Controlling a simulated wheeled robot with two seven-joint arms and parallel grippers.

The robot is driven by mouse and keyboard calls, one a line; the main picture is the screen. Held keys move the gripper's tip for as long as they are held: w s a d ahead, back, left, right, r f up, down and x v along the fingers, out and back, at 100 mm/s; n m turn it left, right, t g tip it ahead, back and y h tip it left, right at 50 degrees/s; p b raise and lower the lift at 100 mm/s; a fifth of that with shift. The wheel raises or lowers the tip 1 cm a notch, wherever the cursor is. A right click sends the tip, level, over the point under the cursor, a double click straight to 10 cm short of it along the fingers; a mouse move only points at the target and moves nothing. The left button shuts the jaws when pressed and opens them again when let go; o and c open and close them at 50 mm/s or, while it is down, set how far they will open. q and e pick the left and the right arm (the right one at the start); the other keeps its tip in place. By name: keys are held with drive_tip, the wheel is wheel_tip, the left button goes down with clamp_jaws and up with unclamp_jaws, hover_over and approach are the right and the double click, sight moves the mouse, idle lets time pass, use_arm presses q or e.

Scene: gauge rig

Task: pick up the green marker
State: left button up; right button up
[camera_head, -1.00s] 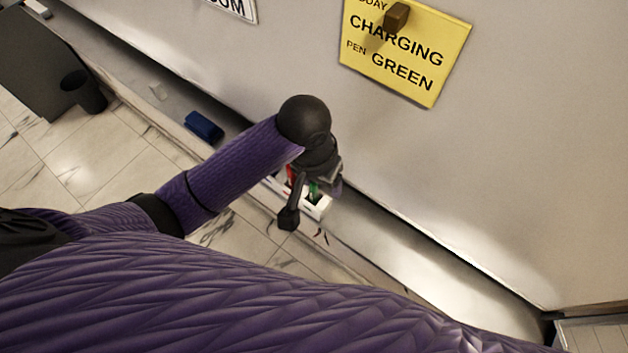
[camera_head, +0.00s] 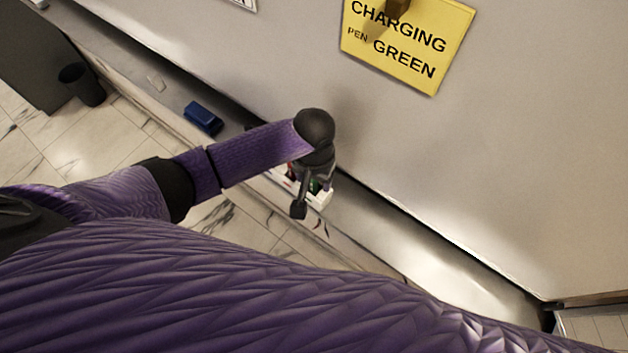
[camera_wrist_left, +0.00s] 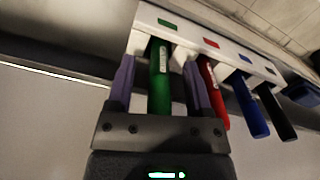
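The green marker (camera_wrist_left: 160,80) stands in a white holder (camera_wrist_left: 147,18) with colored labels, under the green label in the left wrist view. My left gripper (camera_wrist_left: 158,64) is open, with one finger on each side of the green marker and a visible gap on both sides. In the head view my left gripper (camera_head: 312,180) is over the holder (camera_head: 321,197) and hides much of it; only a bit of green shows there. My right gripper is not in view.
A red marker (camera_wrist_left: 211,88) is close beside the right finger, then a blue marker (camera_wrist_left: 250,105) and a black marker (camera_wrist_left: 277,108). A blue eraser-like block (camera_head: 203,118) lies on the ledge (camera_head: 415,253) below the whiteboard. A yellow sign (camera_head: 408,45) reads "CHARGING PEN GREEN".

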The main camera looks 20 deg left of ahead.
use_arm(q)
clamp_jaws()
drive_tip(key=shift+r, duration=0.15)
